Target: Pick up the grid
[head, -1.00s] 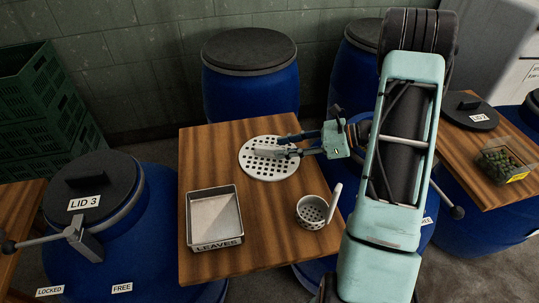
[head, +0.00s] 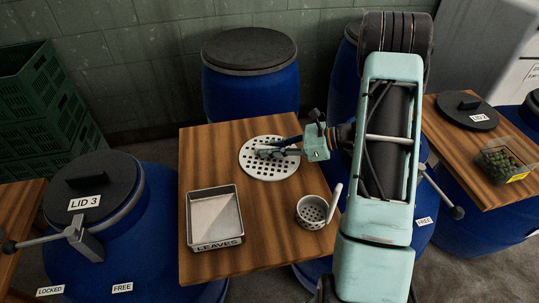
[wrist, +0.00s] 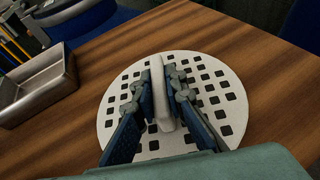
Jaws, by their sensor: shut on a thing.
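The grid (head: 288,166) is a round, pale disc with many square holes, lying on the wooden table in the head view. In the wrist view the grid (wrist: 222,121) shows an upright pale handle bar (wrist: 161,95) at its middle. My gripper (head: 262,153) reaches in over the grid from the right. In the wrist view my gripper (wrist: 163,80) has its blue-grey fingers on both sides of the handle bar, shut on it. The grid appears to rest flat on the table; any small gap beneath it cannot be seen.
On the table (head: 255,258) stand a metal tray marked LEAVES (head: 238,215) and a perforated scoop (head: 312,211). Blue drums surround the table, one with LID 3 (head: 88,190). A side table at right holds LID 2 (head: 466,112) and a box of olives (head: 503,161).

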